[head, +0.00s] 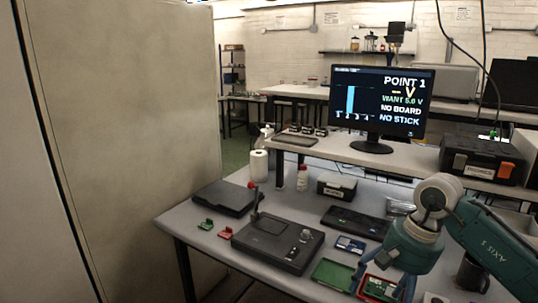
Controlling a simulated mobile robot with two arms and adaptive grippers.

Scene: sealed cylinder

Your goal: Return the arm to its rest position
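My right arm (480,235), teal with a pale joint, comes in from the right. My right gripper (381,288) points down at the bottom of the view, in front of a red tray (366,291) with a green board in it. Its fingers look spread, with nothing visible held between them. The lower ends are close to the picture's bottom edge, and I cannot tell whether they touch the tray. My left arm and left gripper are not in view.
The workbench (190,237) holds a dark test box (275,243), a green tray (332,273), a blue board (350,244), a keyboard (355,221) and a dark mug (472,274). A monitor (382,100) reads "NO BOARD, NO STICK". A large panel (125,130) blocks the left.

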